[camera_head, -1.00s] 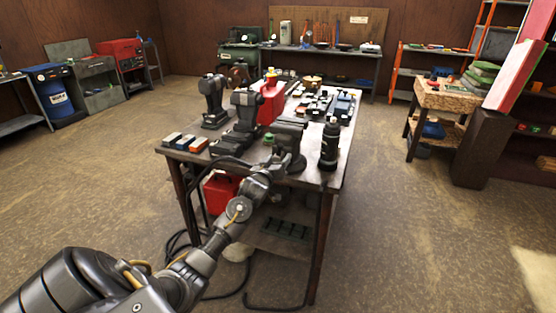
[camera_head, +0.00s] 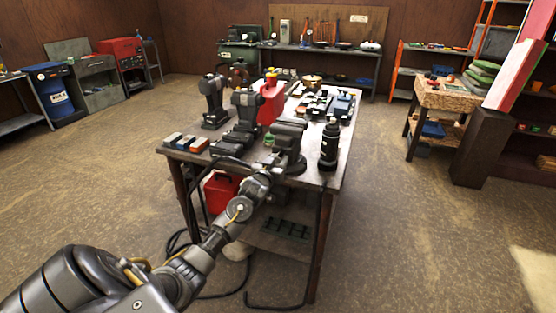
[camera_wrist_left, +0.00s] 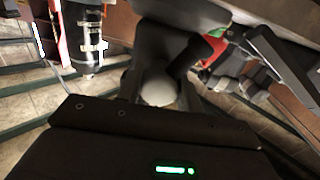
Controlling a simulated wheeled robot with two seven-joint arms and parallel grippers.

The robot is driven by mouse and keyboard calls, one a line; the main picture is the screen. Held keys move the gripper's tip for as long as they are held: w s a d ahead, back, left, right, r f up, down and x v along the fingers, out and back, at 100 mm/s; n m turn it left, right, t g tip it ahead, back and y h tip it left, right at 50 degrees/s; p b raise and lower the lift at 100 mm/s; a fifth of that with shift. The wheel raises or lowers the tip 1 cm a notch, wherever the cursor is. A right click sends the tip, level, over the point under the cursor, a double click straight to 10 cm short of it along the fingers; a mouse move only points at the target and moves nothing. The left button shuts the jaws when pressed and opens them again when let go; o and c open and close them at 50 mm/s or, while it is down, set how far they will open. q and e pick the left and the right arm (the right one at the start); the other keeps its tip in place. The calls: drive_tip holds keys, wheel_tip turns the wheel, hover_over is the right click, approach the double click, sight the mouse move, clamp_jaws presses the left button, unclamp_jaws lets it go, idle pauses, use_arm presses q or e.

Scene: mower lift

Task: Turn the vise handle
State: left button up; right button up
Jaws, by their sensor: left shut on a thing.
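The dark grey vise (camera_head: 288,147) stands at the near edge of the workbench (camera_head: 333,180) in the head view. My left gripper (camera_head: 274,176) is at the front of the vise, at the handle's place. It is shut on the vise handle, which is mostly hidden by the gripper in the head view. In the left wrist view, a dark vise part with a rounded grey end (camera_wrist_left: 160,86) fills the middle, right beyond the gripper's dark body. My right gripper is not in view.
A black bottle-shaped tool (camera_head: 329,145) stands just right of the vise. Cordless drills (camera_head: 244,110), a red container (camera_head: 271,103) and small coloured blocks (camera_head: 186,143) are on the bench. A red can (camera_head: 221,191) sits below. Floor to the left is open.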

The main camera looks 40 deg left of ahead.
use_arm(q)
drive_tip(key=o, duration=1)
drive_tip(key=b+v, duration=0.2)
drive_tip(key=v, duration=0.8)
drive_tip(key=shift+s+d, duration=0.1)
drive_tip(key=shift+s, duration=0.3)
